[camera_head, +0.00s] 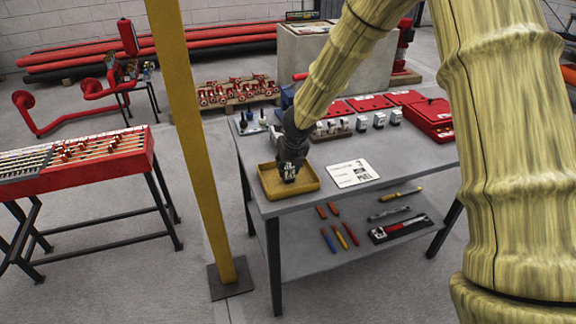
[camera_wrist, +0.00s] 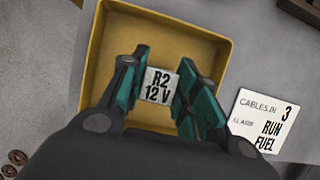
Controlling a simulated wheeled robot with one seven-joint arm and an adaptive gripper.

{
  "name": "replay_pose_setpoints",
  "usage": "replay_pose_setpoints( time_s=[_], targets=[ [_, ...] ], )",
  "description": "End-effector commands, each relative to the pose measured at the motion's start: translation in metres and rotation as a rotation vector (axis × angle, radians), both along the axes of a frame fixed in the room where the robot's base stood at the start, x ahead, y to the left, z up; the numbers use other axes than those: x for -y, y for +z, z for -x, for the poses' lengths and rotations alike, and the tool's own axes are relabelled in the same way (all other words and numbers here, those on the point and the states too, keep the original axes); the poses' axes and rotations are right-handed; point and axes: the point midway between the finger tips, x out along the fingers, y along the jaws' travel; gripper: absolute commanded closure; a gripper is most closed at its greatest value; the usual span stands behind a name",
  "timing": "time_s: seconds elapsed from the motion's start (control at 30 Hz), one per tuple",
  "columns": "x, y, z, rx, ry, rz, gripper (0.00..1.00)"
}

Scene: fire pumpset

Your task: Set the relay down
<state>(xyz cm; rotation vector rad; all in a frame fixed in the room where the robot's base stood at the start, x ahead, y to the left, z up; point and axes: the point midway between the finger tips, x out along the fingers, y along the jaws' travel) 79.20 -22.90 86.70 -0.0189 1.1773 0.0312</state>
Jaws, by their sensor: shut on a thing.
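The relay (camera_wrist: 160,86) is a small pale block marked "R2 12 V". It sits between the two teal fingers of my gripper (camera_wrist: 154,92) in the wrist view, and the fingers are shut on it. Below it is a yellow tray (camera_wrist: 220,44), and the relay is over the tray's interior. In the head view my gripper (camera_head: 289,172) points down at the yellow tray (camera_head: 308,187) near the table's left front corner. I cannot tell whether the relay touches the tray floor.
A white card (camera_head: 353,173) with printed text lies right of the tray. Several small relays (camera_head: 362,123) and red boxes (camera_head: 372,103) stand farther back on the grey table (camera_head: 420,155). A yellow post (camera_head: 195,140) stands left of the table. Tools lie on the lower shelf.

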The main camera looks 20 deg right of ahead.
Motion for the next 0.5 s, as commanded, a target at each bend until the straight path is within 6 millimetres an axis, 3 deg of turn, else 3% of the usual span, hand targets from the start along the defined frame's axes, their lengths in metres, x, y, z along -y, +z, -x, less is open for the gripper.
replay_pose_setpoints(
  time_s=[0.13, 0.17, 0.27, 0.5],
  targets=[
    [-0.0001, -0.0035, -0.0001, 0.000, 0.000, 0.000, 0.95],
    [-0.0001, -0.0027, 0.0000, 0.000, 0.001, 0.000, 0.66],
    [-0.0001, -0.0023, 0.0000, 0.000, 0.000, 0.000, 0.48],
    [-0.0002, -0.0022, 0.0001, 0.000, 0.000, 0.000, 0.48]
  ],
)
